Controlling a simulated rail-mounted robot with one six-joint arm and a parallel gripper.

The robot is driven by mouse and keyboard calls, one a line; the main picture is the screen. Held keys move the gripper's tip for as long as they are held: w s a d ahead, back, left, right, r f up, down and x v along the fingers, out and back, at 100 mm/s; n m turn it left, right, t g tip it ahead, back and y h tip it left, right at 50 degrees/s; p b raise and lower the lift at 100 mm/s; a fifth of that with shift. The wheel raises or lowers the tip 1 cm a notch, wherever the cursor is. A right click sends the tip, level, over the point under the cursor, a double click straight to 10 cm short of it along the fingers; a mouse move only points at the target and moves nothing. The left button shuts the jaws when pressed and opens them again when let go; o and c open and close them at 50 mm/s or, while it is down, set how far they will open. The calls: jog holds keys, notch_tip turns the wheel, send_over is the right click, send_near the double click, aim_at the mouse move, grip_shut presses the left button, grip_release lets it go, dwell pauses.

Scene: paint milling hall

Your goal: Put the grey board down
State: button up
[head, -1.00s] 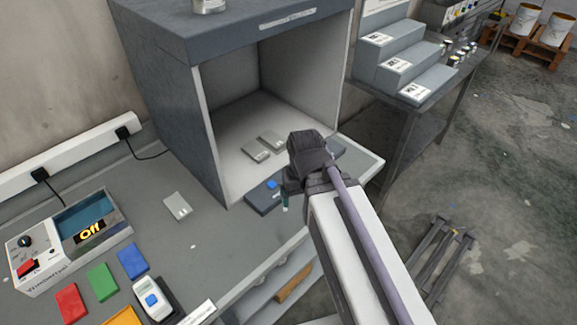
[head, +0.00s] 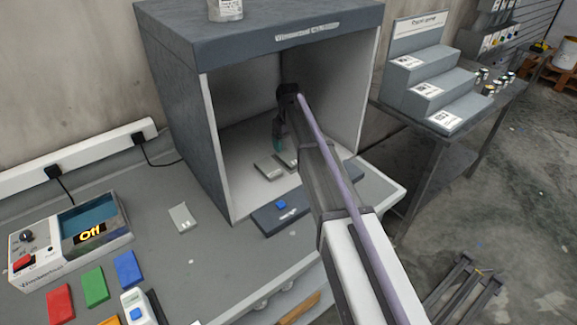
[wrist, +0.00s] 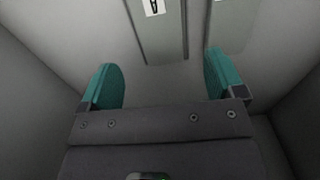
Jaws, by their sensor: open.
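Two grey boards with white labels lie side by side on the floor of the open booth (head: 215,150). My gripper (head: 279,146) is inside the booth, close to the boards. In the wrist view my gripper (wrist: 163,80) has its two teal fingers wide apart with nothing between them. One grey board (wrist: 160,35) lies beyond the fingertips, and the other (wrist: 234,22) is at the upper right.
A dark control block (head: 275,220) with a blue button stands at the booth's front. A device marked Off (head: 70,240) and red, green and blue pieces are at left. A stepped stand (head: 425,85) is at right. The booth's walls surround my gripper.

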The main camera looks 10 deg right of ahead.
aim_at(288, 157)
notch_tip(288, 157, down, 7)
jog(key=b, duration=0.5)
jog(key=shift+w+f+b, duration=0.1)
jog(key=shift+b, duration=0.25)
jog(key=shift+r, duration=0.25)
jog(key=c, duration=1)
